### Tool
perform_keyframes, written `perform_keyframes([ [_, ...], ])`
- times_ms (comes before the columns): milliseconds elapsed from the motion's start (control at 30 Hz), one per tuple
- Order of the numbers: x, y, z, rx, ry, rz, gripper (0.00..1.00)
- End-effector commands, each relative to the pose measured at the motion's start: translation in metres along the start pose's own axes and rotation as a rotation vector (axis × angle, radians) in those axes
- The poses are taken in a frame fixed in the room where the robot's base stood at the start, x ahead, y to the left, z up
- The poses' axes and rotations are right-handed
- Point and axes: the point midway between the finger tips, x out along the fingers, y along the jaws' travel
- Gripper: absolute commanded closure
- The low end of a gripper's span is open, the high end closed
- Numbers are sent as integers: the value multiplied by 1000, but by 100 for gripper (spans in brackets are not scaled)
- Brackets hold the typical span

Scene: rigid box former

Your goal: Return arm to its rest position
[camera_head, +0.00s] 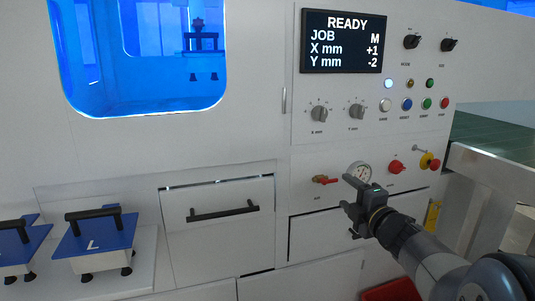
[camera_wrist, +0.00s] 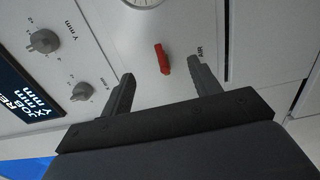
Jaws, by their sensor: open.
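My gripper (camera_head: 350,194) is in front of the lower part of the machine's control panel (camera_head: 310,150), pointing left and toward it. In the wrist view its two fingers (camera_wrist: 160,70) are spread apart with nothing held between them. The red air valve handle (camera_head: 322,180) is just left of the fingertips in the head view. In the wrist view the red handle (camera_wrist: 162,59) shows beyond the gap between the fingers, and I cannot tell the exact distance. My forearm comes in from the lower right.
A pressure gauge (camera_head: 360,169), red knob (camera_head: 396,167) and red-yellow stop button (camera_head: 429,161) are close to my gripper. The display (camera_head: 343,41) reads READY, JOB M, X +1, Y -2. A conveyor (camera_head: 490,134) is right.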

Motion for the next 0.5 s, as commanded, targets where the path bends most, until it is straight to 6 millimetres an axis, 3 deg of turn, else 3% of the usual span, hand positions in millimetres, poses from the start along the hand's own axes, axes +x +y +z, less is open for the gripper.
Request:
perform_keyframes([
  [200, 30, -1, 0, 3, 2, 0, 41],
  [500, 40, 0, 1, 3, -1, 0, 41],
])
